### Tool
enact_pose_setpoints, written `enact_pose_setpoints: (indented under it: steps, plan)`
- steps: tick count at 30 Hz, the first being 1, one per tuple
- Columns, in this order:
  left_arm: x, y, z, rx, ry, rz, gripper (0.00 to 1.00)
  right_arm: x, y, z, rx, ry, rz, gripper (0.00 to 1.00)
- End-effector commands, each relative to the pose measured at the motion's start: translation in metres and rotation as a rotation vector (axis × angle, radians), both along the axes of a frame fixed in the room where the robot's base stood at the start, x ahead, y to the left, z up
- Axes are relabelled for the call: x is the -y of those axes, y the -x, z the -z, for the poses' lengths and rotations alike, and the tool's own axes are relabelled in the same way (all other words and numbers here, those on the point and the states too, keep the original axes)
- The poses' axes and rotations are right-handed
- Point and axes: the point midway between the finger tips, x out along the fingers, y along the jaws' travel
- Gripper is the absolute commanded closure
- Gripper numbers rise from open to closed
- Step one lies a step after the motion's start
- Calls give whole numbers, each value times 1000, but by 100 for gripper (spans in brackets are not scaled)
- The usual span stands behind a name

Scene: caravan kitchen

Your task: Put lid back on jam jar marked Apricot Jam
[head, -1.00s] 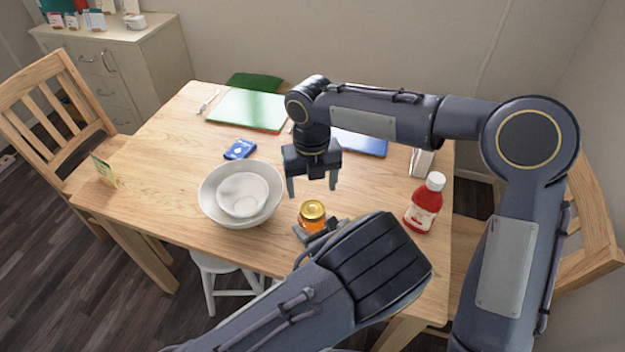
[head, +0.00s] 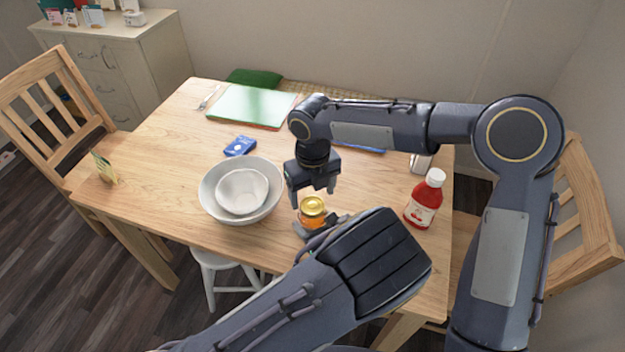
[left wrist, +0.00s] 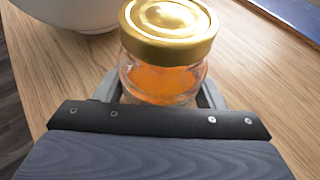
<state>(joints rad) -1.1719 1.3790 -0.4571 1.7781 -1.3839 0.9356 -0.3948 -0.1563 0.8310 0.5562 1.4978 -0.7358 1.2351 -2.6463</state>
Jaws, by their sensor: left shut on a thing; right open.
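The jam jar (head: 313,219) is a glass jar with orange contents standing on the table. A gold lid (head: 312,205) sits on its top; the jar (left wrist: 165,84) and lid (left wrist: 169,30) also show large in the left wrist view. Its label cannot be read. My left gripper (head: 318,228) is shut around the jar's glass body, with a finger on each side below the lid. My right gripper (head: 314,199) is open, pointing down just above the jar, with its fingertips around the lid's level. I cannot tell whether they touch the lid.
Nested white bowls (head: 266,207) stand left of the jar. A red bottle (head: 424,200) with a white cap stands to the right. A blue box (head: 240,146) and a green board (head: 250,105) lie farther back.

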Motion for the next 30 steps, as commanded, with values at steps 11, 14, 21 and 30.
enact_pose_setpoints:
  steps: [11,14,21,30]
  plan:
    - [0,0,0,1,-1,0,100,0,0,32,0,0,0,28]
    - [0,0,0,1,-1,0,100,0,0,32,1,0,0,28]
    - [0,0,0,1,-1,0,100,0,0,32,1,0,1,41]
    - [0,0,0,1,-1,0,100,0,0,32,1,0,2,74]
